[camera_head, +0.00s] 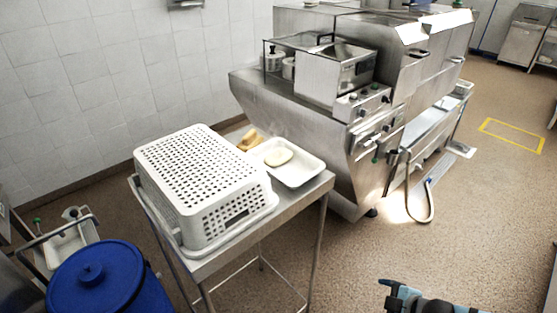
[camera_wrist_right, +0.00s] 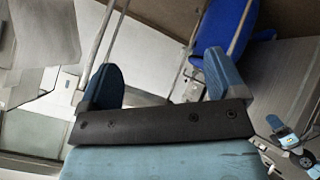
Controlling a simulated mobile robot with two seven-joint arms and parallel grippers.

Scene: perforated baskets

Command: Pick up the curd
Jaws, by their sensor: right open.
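A pale, rounded lump that looks like the curd (camera_head: 278,157) lies in a shallow white tray (camera_head: 309,177) on a metal table (camera_head: 318,188). The tray is right of an upturned white perforated basket (camera_head: 203,170). My right gripper (camera_head: 387,296) is low at the bottom right of the head view, apart from the table and well away from the curd. In the right wrist view my right gripper (camera_wrist_right: 161,82) is open, with nothing between its blue fingers. The curd is not seen in that view. My left gripper is not in view.
Yellowish pieces (camera_head: 249,139) lie behind the basket, partly hidden. A large steel machine (camera_head: 300,106) stands behind and right of the table. A blue lidded bin (camera_head: 95,283) is at the lower left. Open speckled floor (camera_head: 480,220) lies to the right.

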